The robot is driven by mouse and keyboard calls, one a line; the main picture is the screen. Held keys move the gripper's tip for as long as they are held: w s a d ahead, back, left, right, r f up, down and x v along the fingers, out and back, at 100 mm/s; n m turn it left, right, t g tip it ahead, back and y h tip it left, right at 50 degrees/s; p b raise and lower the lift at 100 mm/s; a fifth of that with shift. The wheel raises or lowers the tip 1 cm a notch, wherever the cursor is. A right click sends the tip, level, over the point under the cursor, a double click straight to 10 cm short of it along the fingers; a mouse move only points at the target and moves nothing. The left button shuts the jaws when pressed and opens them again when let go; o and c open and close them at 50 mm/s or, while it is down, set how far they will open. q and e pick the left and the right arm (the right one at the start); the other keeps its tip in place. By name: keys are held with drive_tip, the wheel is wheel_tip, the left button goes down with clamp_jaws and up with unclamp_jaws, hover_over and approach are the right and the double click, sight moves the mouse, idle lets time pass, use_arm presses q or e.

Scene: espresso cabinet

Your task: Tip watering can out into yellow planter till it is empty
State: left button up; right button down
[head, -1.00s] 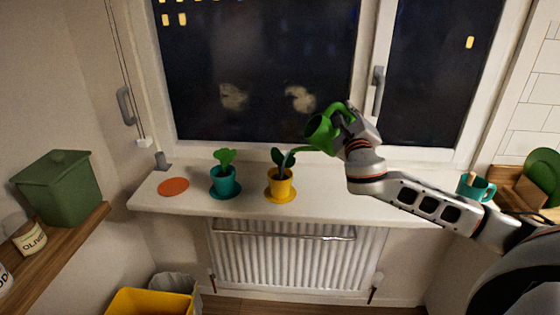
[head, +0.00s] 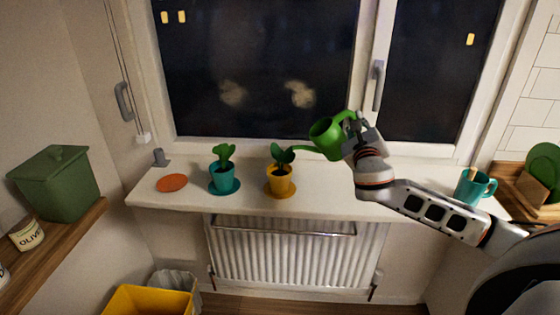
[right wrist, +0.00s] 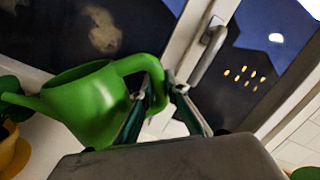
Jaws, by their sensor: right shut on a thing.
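The green watering can (head: 327,138) is held above the windowsill, to the right of the yellow planter (head: 280,184). Its spout points left, with the tip near the planter's plant. My right gripper (head: 358,124) is shut on the can's handle; the right wrist view shows the can (right wrist: 98,108) and the fingers (right wrist: 160,98) at its handle. The can looks nearly level there. No water stream shows, and the can's inside is not visible. The yellow planter stands upright on a yellow saucer; its edge also shows in the right wrist view (right wrist: 10,140). My left gripper is not in view.
A teal planter (head: 222,180) and an orange disc (head: 172,183) stand left on the sill (head: 330,192). A teal mug (head: 470,188) is at the right end. The window (head: 260,70) and its handle (head: 377,82) are close behind my gripper.

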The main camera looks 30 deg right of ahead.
drive_tip(key=shift+d, duration=0.1)
drive_tip(key=shift+s+d+f+m, duration=0.15)
drive_tip(key=shift+d+f+m, duration=0.1)
drive_tip(key=shift+f+m, duration=0.15)
drive_tip(key=s+d+f+m+g+b, duration=0.1)
drive_tip(key=s+d+f+m+b, duration=0.1)
drive_tip(key=d+f+m, duration=0.4)
wheel_tip(320, 180, down, 6)
drive_tip(key=shift+s+r+m+g+b, duration=0.2)
drive_tip(key=shift+r+m+g+b, duration=0.1)
drive_tip(key=shift+m+b, duration=0.35)
drive_tip(key=shift+d, duration=0.1)
drive_tip(key=shift+r, duration=0.1)
idle(0.7)
